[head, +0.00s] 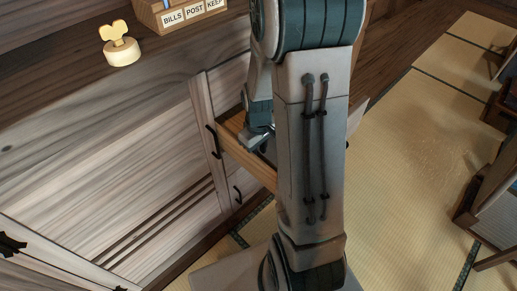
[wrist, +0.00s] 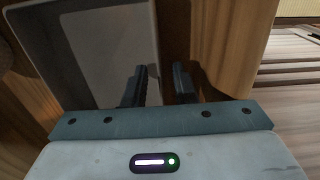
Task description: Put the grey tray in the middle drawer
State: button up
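The grey tray (wrist: 105,45) fills the upper left of the wrist view, tilted in the picture, with wooden surfaces around it. My gripper (wrist: 160,85) is at the tray's right wall, with one finger on the inner side and the other on the outer side. A gap shows between the fingers, so they look open. In the head view an open drawer (head: 246,159) with pale wooden sides stands out from the cabinet. My gripper (head: 259,138) is at this drawer, partly hidden by my arm. The tray cannot be made out there. I cannot tell whether the tray rests on the drawer bottom.
A wooden letter box (head: 185,14) labelled BILLS, POST, KEEP and a yellow ornament (head: 121,45) stand on the cabinet top (head: 75,85). A black handle (head: 238,195) shows below the open drawer. Tatami floor (head: 410,140) at the right is clear, with dark furniture (head: 490,205) at its edge.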

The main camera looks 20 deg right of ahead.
jog(key=shift+s+f, duration=0.35)
jog(key=shift+f, duration=0.25)
notch_tip(320, 180, up, 13)
jog(key=p, duration=0.5)
jog(key=s+a+r+m, duration=0.2)
jog(key=s+a+r, duration=0.1)
jog(key=s+r, duration=0.1)
jog(key=s+a+r+m+t, duration=0.1)
jog(key=s+a+r+m, duration=0.1)
jog(key=s, duration=0.4)
jog(key=shift+s+a+r, duration=0.4)
jog(key=shift+a+r, duration=0.4)
jog(key=shift+r, duration=0.1)
